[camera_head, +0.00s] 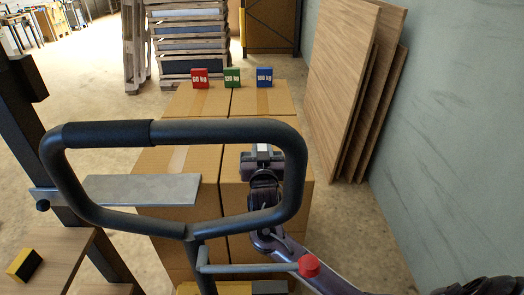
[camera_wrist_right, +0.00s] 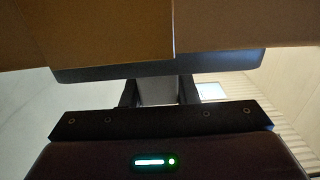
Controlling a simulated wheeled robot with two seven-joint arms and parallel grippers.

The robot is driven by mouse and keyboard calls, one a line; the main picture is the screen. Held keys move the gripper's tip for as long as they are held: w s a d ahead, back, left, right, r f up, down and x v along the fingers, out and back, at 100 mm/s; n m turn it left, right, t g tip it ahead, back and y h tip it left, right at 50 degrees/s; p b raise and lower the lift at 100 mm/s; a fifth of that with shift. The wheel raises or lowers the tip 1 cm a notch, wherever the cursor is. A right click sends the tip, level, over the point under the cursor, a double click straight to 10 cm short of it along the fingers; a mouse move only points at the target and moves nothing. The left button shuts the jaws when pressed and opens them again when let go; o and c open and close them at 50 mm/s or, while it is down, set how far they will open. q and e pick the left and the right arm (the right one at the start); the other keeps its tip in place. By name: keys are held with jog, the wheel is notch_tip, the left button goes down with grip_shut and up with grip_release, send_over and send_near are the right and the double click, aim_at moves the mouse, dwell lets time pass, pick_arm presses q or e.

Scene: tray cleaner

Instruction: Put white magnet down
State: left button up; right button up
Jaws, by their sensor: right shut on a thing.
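My right gripper (camera_head: 262,165) is shut on a pale grey-white piece, which I take as the white magnet (camera_wrist_right: 158,92). In the right wrist view both fingers (camera_wrist_right: 159,93) close on its sides. A wide dark plate (camera_wrist_right: 130,71) lies between the gripper and a cardboard surface; I cannot tell whether it belongs to the magnet or touches the cardboard. In the head view the gripper is over a cardboard box (camera_head: 235,205), behind a black handle loop (camera_head: 230,130) that partly hides the arm. My left gripper is not in view.
Red (camera_head: 200,78), green (camera_head: 232,78) and blue (camera_head: 264,78) weight blocks stand on the far boxes. A grey metal plate (camera_head: 145,190) sticks out from the left. A yellow-black block (camera_head: 25,265) lies on a wooden board at lower left. Wooden panels (camera_head: 342,75) lean right.

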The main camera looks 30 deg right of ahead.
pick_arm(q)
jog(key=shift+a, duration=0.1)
pick_arm(e)
jog(key=shift+f, duration=0.1)
jog(key=o, duration=1)
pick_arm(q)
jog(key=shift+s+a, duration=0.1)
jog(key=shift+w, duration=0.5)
pick_arm(e)
jog(key=v, duration=1.2)
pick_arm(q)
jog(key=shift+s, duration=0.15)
